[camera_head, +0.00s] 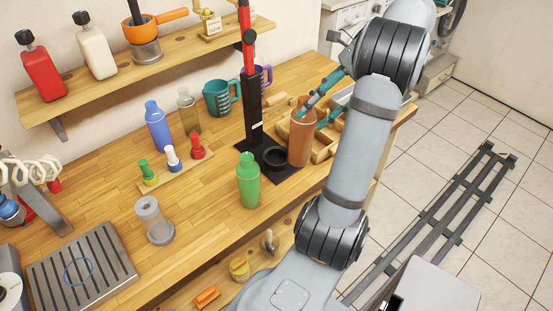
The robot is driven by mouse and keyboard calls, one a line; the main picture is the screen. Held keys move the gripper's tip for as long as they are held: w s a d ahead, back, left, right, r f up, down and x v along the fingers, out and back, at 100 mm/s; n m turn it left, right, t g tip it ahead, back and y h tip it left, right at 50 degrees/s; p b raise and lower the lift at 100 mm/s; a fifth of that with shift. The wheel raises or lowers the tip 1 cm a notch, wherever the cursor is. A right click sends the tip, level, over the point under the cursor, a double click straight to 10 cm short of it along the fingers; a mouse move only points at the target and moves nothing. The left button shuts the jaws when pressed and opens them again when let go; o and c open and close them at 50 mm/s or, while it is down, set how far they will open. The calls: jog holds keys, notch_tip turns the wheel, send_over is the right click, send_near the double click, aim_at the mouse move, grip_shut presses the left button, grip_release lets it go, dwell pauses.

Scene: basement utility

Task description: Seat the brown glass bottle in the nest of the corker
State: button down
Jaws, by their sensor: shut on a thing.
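The brown glass bottle (300,145) is upright, or nearly so, just right of the corker's nest. My gripper (318,109), with teal fingers, is shut on its upper part. The corker (252,108) has a black column, a red upper part and a black base plate. Its nest (273,158) is a dark round cup on the base, and it looks empty. The bottle's lower end appears beside the nest, not in it. I cannot tell whether the bottle touches the base or hangs above it.
A green bottle (248,181) stands just left of the base. A blue bottle (157,127), a smoky bottle (188,111) and a teal mug (221,98) stand farther left. A wooden tray (322,154) lies behind the brown bottle.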

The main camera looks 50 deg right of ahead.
aim_at(301, 98)
jog(key=shift+h, duration=0.3)
jog(key=r+p, duration=0.2)
jog(key=w+r+p, duration=0.1)
jog(key=r+p, duration=0.2)
jog(key=shift+w, duration=0.2)
jog(key=shift+d+r+m+p, duration=0.15)
jog(key=shift+m+p, duration=0.15)
jog(key=shift+p, duration=0.4)
jog(key=s+d+f, duration=0.2)
jog(key=d+f, duration=0.2)
jog(key=f, duration=0.1)
jog(key=w+a+f+n+p, duration=0.1)
jog(key=w+f+p, duration=0.3)
jog(key=w+f, duration=0.7)
jog(key=shift+w+f+p, duration=0.15)
jog(key=shift+f+p, duration=0.15)
jog(key=shift+f, duration=0.2)
jog(key=c, duration=0.9)
grip_release()
